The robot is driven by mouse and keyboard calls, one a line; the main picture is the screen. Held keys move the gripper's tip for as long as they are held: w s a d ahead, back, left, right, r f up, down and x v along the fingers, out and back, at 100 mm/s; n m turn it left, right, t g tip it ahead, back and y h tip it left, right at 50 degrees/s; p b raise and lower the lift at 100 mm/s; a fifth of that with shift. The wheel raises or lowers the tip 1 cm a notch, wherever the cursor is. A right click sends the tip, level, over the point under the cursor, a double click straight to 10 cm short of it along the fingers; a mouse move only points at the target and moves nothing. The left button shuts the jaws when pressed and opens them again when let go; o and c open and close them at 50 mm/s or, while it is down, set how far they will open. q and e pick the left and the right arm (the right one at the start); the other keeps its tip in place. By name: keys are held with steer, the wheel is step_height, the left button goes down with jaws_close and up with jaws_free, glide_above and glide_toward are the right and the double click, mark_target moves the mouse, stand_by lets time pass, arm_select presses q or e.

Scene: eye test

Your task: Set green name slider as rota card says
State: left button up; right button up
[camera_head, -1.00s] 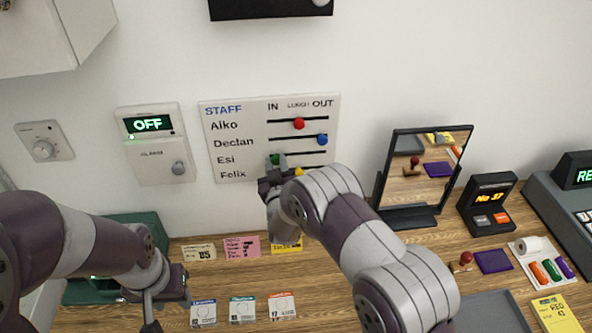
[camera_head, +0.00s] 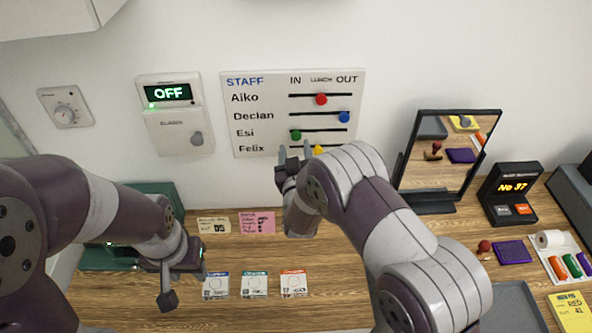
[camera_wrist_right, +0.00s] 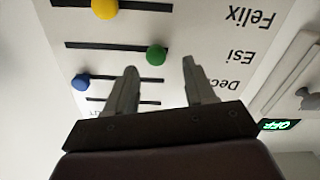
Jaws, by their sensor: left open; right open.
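The white STAFF board (camera_head: 262,117) hangs on the wall, with IN, LUNCH and OUT columns. The green slider (camera_head: 296,135) sits on the Esi row near the track's IN end. In the upside-down right wrist view the green knob (camera_wrist_right: 157,55) shows beyond and between my finger tips. My right gripper (camera_head: 294,152) is open, just below the green slider, holding nothing; it also shows in the wrist view (camera_wrist_right: 160,75). My left gripper (camera_head: 186,280) is open and empty above the table at left. A pink handwritten card (camera_head: 256,223) lies on the table; its writing is too small to read.
The red slider (camera_head: 321,99) is near LUNCH, the blue slider (camera_head: 344,117) near OUT. The yellow slider (camera_head: 318,150) is close beside my right gripper. An alarm box (camera_head: 176,115) reading OFF hangs left of the board. A mirror (camera_head: 447,155) stands on the table at right.

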steer(key=s+b, duration=0.2)
steer(key=s, duration=0.6)
steer(key=shift+s, duration=0.15)
steer(key=shift+a+f, duration=0.1)
step_height(320, 180, down, 8)
steer(key=s+a+r+g+y, duration=0.1)
steer(key=s+g, duration=0.2)
steer(key=g, duration=0.2)
steer(key=s+d+f+g, duration=0.3)
steer(key=s+f+g, duration=0.1)
steer(key=s+g, duration=0.45)
steer(key=s+d+r+m+g+h, duration=0.1)
steer(key=s+d+r+m+g, duration=0.1)
steer(key=s+d+r, duration=0.7)
steer(key=shift+s+d+m+g, duration=0.5)
steer(key=shift+s+d, duration=0.4)
steer(key=shift+d, duration=1.15)
